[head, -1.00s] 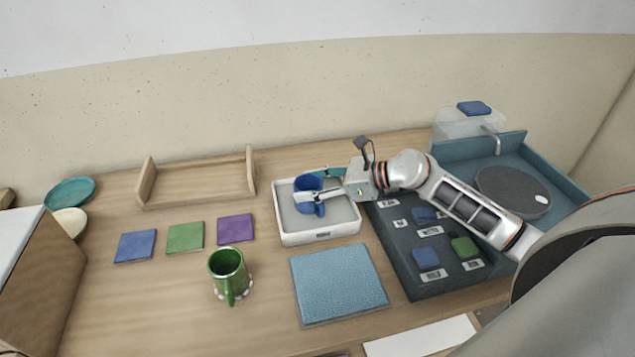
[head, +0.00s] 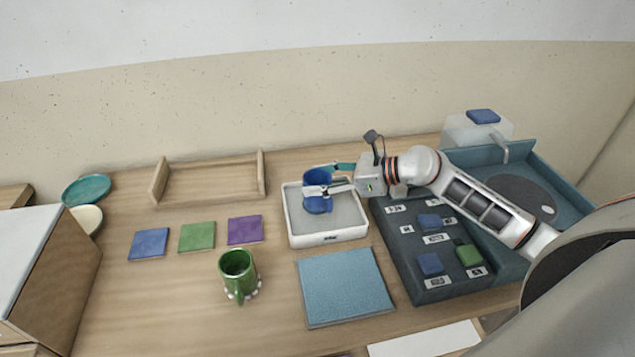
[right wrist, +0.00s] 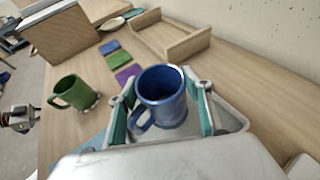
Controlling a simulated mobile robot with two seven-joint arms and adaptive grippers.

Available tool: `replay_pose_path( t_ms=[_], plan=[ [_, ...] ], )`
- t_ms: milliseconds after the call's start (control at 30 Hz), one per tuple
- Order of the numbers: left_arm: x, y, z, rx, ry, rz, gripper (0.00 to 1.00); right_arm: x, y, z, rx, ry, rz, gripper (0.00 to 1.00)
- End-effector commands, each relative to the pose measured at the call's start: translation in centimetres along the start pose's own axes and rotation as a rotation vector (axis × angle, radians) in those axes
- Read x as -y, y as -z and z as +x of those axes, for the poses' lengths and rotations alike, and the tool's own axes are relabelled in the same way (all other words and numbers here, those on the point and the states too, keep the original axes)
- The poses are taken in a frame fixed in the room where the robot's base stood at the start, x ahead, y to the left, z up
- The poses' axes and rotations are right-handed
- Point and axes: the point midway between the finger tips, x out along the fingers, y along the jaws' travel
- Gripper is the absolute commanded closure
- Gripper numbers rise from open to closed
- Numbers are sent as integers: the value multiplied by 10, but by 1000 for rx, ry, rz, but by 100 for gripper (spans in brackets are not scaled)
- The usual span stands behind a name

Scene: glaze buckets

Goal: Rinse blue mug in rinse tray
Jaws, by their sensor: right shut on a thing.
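The blue mug (head: 318,203) is over the white-rimmed rinse tray (head: 328,239) and looks roughly upright. My right gripper (head: 327,179) is shut on it from the right, a finger on either side. In the right wrist view the mug (right wrist: 160,88) sits between the teal finger pads, its opening facing up and its handle to the lower left. Whether its base touches the tray floor is hard to tell. What looks like my left gripper (right wrist: 18,118) shows small at the left edge of the right wrist view, its fingers unclear.
A green mug (head: 238,272) stands left of a blue mat (head: 343,286). Blue, green (head: 197,237) and purple tiles lie behind it. A wooden rack (head: 210,183) stands at the back. A dark labelled board (head: 405,262) with glaze blocks lies right of the tray, under my arm.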

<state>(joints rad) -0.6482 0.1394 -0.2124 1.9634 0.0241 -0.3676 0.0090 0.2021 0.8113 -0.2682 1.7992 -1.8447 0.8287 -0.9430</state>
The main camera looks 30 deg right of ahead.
Motion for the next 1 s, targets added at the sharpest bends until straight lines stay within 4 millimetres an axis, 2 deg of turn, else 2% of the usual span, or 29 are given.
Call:
replay_pose_path(
  t_ms=[33, 700, 1000],
  plan=[
    [1, 4, -2, -2, 0, 0, 100, 1, -6, -3, 2, 1, -2, 81],
    [3, 24, -16, 1, 0, 0, 100, 7, -45, -31, 2, 2, -2, 81],
    [4, 25, -18, 3, 0, 0, 100, 7, -51, -35, 2, 1, -1, 81]
  ],
)
